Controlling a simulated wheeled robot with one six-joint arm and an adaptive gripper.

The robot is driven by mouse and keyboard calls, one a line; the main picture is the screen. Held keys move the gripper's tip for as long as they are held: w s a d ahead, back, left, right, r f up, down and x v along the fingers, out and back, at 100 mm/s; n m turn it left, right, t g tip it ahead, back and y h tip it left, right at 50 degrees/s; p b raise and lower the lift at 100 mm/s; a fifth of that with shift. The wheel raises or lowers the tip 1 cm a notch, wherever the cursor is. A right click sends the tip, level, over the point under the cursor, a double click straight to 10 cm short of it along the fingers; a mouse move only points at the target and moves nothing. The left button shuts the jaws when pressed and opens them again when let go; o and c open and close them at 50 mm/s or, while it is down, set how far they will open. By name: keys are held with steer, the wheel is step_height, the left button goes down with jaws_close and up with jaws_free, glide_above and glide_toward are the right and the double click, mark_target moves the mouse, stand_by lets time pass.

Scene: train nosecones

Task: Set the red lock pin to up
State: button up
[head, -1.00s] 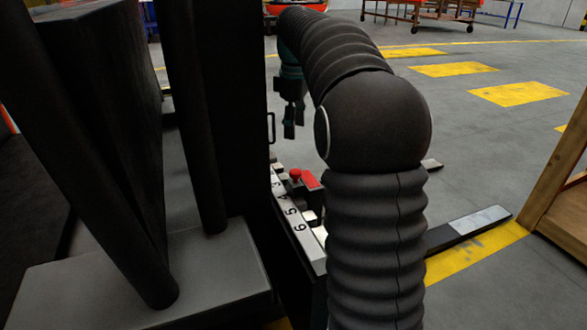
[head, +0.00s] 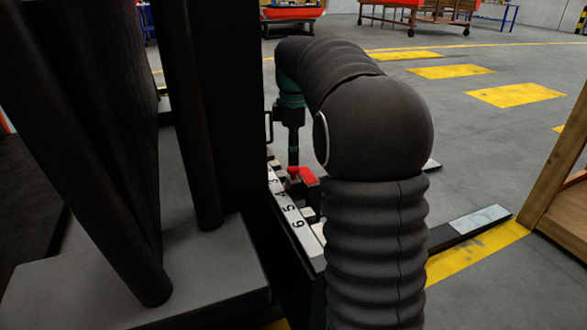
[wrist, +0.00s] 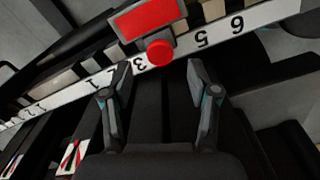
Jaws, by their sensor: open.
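The red lock pin shows as a round red knob (wrist: 160,52) in the wrist view, beside the white numbered strip (wrist: 215,38). A flat red rectangular piece (wrist: 147,18) sits right behind it. My gripper (wrist: 158,64) is open, with one finger on each side of the knob in the picture; I see no finger clearly touching it. In the head view my gripper (head: 293,160) points down just above the knob (head: 293,171), partly covering it. The red piece (head: 309,176) is to its right. I cannot tell the pin's height setting.
The numbered strip (head: 290,210) runs along a dark rack, with pale blocks beside it. A dark upright panel (head: 235,110) and slanted dark posts (head: 190,120) stand close on the left. A wooden frame (head: 560,180) is at the right. Open grey floor lies beyond.

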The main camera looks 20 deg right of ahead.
mark_target(294, 167)
steer(key=shift+f+b, duration=0.35)
steer(key=shift+f, duration=1.75)
jaws_close()
